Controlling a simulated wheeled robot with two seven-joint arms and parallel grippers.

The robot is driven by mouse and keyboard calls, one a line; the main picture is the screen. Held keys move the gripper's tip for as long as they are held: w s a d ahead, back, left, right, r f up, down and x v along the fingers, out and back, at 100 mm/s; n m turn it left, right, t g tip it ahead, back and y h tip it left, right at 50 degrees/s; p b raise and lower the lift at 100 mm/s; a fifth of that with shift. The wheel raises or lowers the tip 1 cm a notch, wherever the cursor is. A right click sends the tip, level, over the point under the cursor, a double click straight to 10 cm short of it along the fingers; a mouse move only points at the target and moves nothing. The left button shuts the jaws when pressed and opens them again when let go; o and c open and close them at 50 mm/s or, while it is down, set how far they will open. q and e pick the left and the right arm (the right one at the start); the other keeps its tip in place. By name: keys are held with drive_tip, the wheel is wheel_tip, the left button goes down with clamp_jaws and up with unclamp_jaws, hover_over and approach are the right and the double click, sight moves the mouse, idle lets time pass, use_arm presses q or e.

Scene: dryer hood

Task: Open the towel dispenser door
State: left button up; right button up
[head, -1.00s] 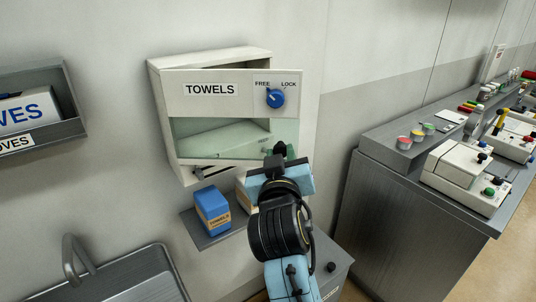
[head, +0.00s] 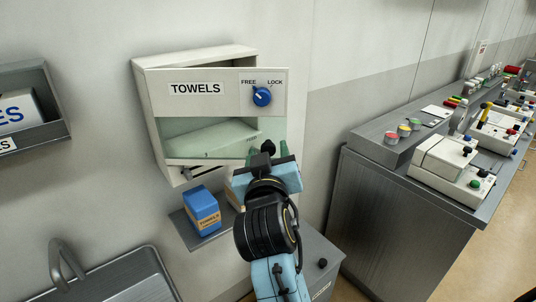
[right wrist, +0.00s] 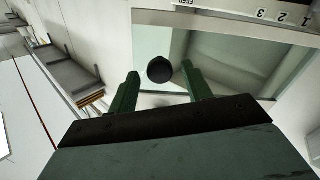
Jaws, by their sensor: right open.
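The white towel dispenser (head: 150,110) hangs on the wall in the head view. Its door (head: 215,103), with a TOWELS label and a clear lower pane, stands ajar, its right edge out past the cabinet body. The blue dial (head: 262,96) sits between FREE and LOCK, its pointer toward FREE. A round black knob (right wrist: 160,69) shows in the right wrist view, in front of the pane. My right gripper (right wrist: 160,72) is open, with a green finger on either side of the knob. I cannot tell whether either finger touches it. My left gripper is not in view.
A small shelf (head: 190,236) with a blue towel box (head: 202,209) is below the dispenser. A glove box holder (head: 50,125) is at the left, above a sink (head: 120,280). A grey counter (head: 400,190) with devices stands at the right.

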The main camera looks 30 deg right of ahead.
sight(269, 101)
drive_tip(key=shift+r, duration=0.15)
wheel_tip(269, 101, up, 10)
drive_tip(key=p, duration=0.9)
